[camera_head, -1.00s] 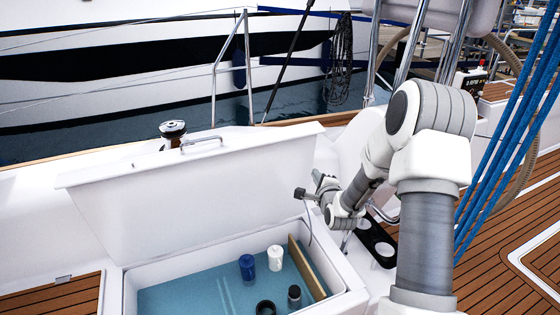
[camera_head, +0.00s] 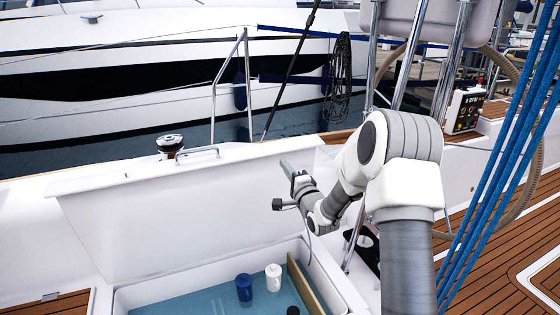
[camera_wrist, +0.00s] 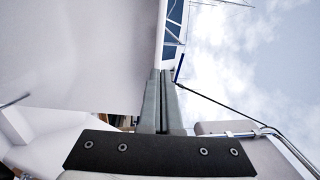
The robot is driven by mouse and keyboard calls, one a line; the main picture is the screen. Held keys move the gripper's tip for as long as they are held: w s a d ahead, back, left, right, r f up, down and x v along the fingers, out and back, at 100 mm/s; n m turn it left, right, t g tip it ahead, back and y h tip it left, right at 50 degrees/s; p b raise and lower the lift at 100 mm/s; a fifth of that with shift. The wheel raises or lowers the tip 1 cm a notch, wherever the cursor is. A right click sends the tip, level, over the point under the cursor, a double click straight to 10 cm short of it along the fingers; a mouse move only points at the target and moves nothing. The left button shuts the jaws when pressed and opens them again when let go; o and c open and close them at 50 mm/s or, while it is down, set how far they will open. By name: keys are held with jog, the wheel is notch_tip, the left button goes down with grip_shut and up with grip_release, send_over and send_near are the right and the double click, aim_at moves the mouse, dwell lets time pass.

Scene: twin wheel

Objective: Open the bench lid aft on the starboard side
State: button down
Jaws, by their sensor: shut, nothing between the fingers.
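The bench lid (camera_head: 190,210) is a white panel standing raised and roughly upright behind the open locker (camera_head: 330,292). My gripper (camera_head: 287,168) is in front of the lid's right part, near its upper right edge. I cannot tell whether it touches the lid. In the wrist view the gripper (camera_wrist: 165,82) has its two grey fingers together with nothing between them. The pale surface filling the upper left of the wrist view looks like the lid (camera_wrist: 80,50). Inside the locker are a blue container (camera_head: 243,289), a white container (camera_head: 273,277) and a dark one, partly cut off below.
A winch (camera_head: 170,145) stands behind the lid. Blue ropes (camera_head: 505,150) hang at the right of my arm. A steering wheel (camera_head: 525,165) and a control box (camera_head: 466,110) are at the right. Teak deck (camera_head: 500,245) lies clear at lower right.

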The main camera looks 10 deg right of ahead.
aim_at(276, 152)
jog(key=shift+x, duration=2.2)
jog(key=shift+w, duration=0.1)
jog(key=shift+w+a+r, duration=0.1)
jog(key=shift+w+r, duration=0.1)
jog(key=shift+w, duration=0.15)
jog(key=w+a+r+g+p, duration=0.1)
jog(key=w+p, duration=0.3)
jog(key=w, duration=0.6)
jog(key=shift+w+a+r+g+h+p, duration=0.3)
jog(key=shift+w+a+r+g+p, duration=0.1)
jog(key=shift+a+g, duration=0.4)
jog(key=shift+s, duration=0.1)
